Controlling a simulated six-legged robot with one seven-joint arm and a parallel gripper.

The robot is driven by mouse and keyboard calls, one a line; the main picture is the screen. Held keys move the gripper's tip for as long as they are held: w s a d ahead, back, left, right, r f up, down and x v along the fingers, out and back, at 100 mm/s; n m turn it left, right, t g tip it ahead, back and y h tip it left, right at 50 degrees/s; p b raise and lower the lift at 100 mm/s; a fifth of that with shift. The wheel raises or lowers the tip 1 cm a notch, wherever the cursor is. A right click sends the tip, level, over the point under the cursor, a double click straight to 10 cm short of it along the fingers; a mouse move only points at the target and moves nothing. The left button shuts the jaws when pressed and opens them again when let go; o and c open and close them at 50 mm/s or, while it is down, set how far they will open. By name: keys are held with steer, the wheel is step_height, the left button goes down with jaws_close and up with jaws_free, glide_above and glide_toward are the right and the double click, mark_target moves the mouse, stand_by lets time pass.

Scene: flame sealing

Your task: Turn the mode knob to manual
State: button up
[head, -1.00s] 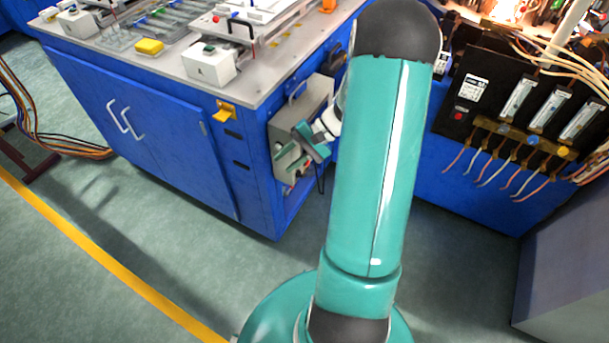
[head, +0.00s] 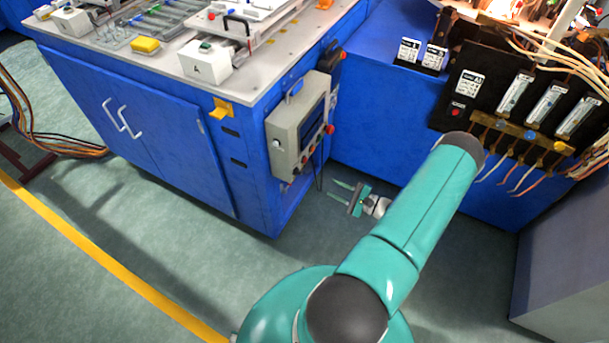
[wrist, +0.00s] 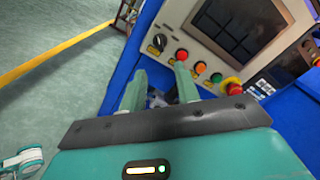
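The grey control box (head: 284,128) is mounted on the side of the blue cabinet, with a dark screen. In the wrist view its panel (wrist: 185,28) shows a black mode knob (wrist: 157,42) at the left end of a row of coloured buttons. The knob's pointer setting is too small to read. My gripper (head: 340,191) is below and to the right of the box in the head view, apart from it. In the wrist view my gripper (wrist: 160,82) has its two fingers spread with nothing between them, short of the panel and below the knob and buttons.
A red emergency button (wrist: 232,86) and green button (wrist: 217,77) sit right of the knob. The blue cabinet (head: 150,140) and the dark flowmeter panel (head: 500,95) flank the box. Floor is clear in front, with a yellow line (head: 90,250).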

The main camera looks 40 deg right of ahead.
mark_target(302, 174)
steer(key=x, duration=1.2)
steer(key=shift+w+a, duration=0.2)
steer(key=shift+w, duration=0.15)
steer(key=shift+c, duration=0.4)
jaws_close()
